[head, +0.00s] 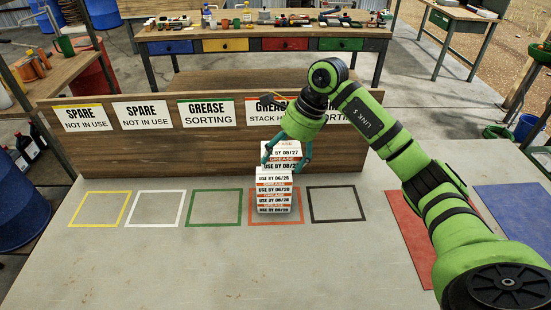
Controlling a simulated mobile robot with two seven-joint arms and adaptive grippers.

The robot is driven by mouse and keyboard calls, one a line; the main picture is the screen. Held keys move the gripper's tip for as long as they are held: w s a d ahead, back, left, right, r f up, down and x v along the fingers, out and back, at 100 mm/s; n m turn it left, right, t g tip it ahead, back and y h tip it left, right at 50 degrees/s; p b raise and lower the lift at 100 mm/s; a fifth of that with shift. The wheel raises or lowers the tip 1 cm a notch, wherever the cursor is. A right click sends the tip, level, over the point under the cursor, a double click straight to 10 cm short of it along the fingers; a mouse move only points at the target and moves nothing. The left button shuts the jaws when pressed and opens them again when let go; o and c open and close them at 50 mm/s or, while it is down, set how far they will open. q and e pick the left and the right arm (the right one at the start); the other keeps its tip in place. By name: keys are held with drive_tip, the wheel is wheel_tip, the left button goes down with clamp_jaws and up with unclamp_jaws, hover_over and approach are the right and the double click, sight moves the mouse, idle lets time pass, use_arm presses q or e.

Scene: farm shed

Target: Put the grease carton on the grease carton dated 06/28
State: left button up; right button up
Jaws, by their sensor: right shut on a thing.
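White grease cartons with orange bands stand in a stack (272,200) inside the red square. Its upper label seems to read 06/26, and labels below it seem to read 06/28. My right gripper (287,162) points down just above and behind this stack, its teal fingers on either side of a grease carton (285,153). It is shut on that carton, whose label seems to read 08/27. A second label shows just below it, partly hidden. Whether the held carton touches what is below, I cannot tell. My left gripper is not in view.
The yellow, white, green (217,208) and black (337,204) squares are empty. A wooden board (120,155) with signs stands behind; my right arm covers part of it. Red (410,235) and blue (515,215) mats lie at the right. The front of the table is clear.

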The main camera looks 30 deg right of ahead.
sight(275, 177)
drive_tip(key=shift+w+a+f+p, duration=0.15)
drive_tip(key=shift+w+a+f, duration=0.1)
drive_tip(key=shift+w+f, duration=0.25)
drive_tip(key=shift+w+a+f+p, duration=0.15)
drive_tip(key=shift+w+a+f, duration=0.1)
drive_tip(key=shift+w, duration=0.35)
wheel_tip(275, 177, down, 3)
drive_tip(key=shift+d+f+p, duration=0.1)
drive_tip(key=shift+p, duration=0.85)
drive_tip(key=shift+f, duration=0.4)
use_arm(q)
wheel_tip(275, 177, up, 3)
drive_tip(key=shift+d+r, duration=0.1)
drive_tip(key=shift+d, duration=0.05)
use_arm(e)
drive_tip(key=shift+f, duration=0.15)
drive_tip(key=o, duration=1.1)
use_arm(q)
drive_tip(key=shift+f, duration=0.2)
